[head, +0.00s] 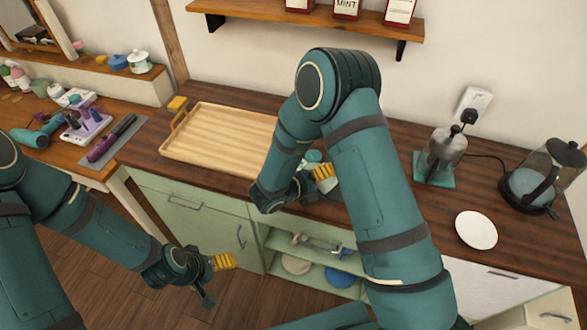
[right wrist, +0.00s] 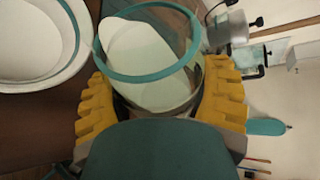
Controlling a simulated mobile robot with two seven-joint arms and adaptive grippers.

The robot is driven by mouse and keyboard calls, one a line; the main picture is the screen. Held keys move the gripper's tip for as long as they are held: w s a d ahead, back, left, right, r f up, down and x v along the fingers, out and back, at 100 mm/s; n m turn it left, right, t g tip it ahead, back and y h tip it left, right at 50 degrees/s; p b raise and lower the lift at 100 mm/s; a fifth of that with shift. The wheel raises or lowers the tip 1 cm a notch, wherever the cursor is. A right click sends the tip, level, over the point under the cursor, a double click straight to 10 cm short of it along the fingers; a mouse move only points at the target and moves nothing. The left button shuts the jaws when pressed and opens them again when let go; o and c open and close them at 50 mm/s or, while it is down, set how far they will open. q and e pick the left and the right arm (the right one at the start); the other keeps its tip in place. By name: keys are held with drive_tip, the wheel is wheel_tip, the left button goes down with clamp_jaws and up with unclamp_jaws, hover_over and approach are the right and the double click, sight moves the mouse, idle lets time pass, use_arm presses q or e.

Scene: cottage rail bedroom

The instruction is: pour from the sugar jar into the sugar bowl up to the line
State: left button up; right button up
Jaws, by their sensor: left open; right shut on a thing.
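My right gripper (head: 323,174) is shut on the sugar jar, clear with a teal rim (right wrist: 150,78), low over the counter. In the right wrist view the jar is tilted, and the white sugar (right wrist: 150,60) inside reaches close to the rim on the bowl's side. The white sugar bowl (right wrist: 88,62) with a teal line (right wrist: 74,62) inside is beside the jar, cut by the left edge. Its inside looks pale; I cannot tell how full it is. In the head view my arm hides the bowl. My left gripper (head: 222,262) is open and empty, in front of the cabinets.
A wooden tray (head: 215,145) lies on the counter to the left. To the right are a white disc (head: 476,230), a grey canister on a teal base (head: 440,155) and a glass kettle (head: 540,180). A shelf (head: 330,22) with tins hangs above.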

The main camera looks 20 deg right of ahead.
sight(318, 166)
drive_tip(key=shift+f, duration=0.3)
drive_tip(key=shift+r, duration=0.25)
drive_tip(key=shift+r+n+h+p, duration=0.4)
drive_tip(key=shift+n+p, duration=0.2)
drive_tip(key=shift+p, duration=0.15)
drive_tip(key=shift+w+a+r+g, duration=0.1)
drive_tip(key=shift+w+r+g, duration=0.05)
drive_tip(key=shift+g, duration=0.25)
drive_tip(key=shift+w+a+r+n+h+p, duration=0.25)
drive_tip(key=shift+w+r+n+h+p, duration=0.15)
drive_tip(key=shift+n+p, duration=0.25)
drive_tip(key=shift+r+n+g+h+p, duration=0.4)
drive_tip(key=shift+r+n+p, duration=0.15)
drive_tip(key=shift+p, duration=0.25)
idle(1.1)
drive_tip(key=shift+w+a+f, duration=0.1)
drive_tip(key=shift+f, duration=0.05)
idle(0.4)
